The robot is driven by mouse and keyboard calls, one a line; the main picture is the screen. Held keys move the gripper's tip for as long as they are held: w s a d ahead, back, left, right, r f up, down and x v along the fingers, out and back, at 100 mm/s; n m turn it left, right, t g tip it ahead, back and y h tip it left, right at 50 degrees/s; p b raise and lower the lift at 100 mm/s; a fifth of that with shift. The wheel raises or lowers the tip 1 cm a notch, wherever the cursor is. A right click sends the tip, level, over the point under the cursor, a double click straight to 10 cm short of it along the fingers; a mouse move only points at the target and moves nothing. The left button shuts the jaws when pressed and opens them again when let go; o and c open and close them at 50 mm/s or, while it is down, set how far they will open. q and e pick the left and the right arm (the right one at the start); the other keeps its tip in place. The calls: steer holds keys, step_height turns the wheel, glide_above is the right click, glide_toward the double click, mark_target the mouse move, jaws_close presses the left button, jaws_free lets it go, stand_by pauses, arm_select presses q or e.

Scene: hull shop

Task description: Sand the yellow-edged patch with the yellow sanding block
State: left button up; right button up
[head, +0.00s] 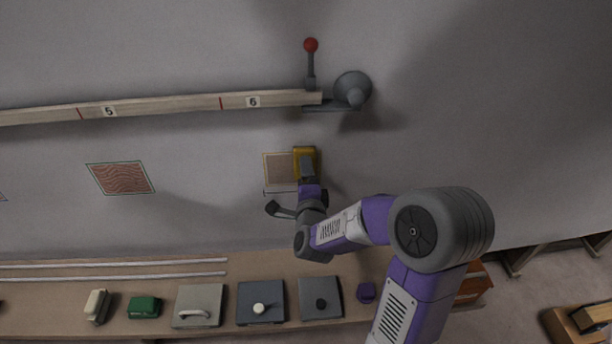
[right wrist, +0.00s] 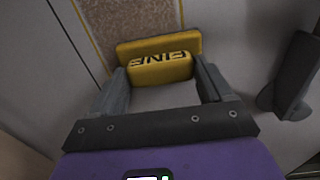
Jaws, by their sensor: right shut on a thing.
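The yellow sanding block (head: 304,152) is at the right edge of the yellow-edged patch (head: 276,168) on the grey hull wall. My right gripper (head: 307,172) is shut on the block. In the right wrist view, both fingers (right wrist: 163,82) grip the sides of the block (right wrist: 160,68), which reads "FINE". The brown patch with its thin yellow edge shows above the block there (right wrist: 125,22). The block covers the patch's right side in the head view. I cannot tell whether its face touches the wall. My left gripper is not in view.
A red wavy patch (head: 121,178) is to the left.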

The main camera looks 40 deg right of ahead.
steer(key=shift+f, duration=4.5)
steer(key=shift+w+r+p, duration=0.1)
steer(key=shift+r+p, duration=2.35)
steer(key=shift+r, duration=4.25)
step_height(320, 180, down, 14)
steer(key=b, duration=0.5)
steer(key=shift+s+r, duration=0.2)
steer(key=shift+r, duration=0.05)
steer(key=o, duration=0.3)
steer(key=c, duration=0.3)
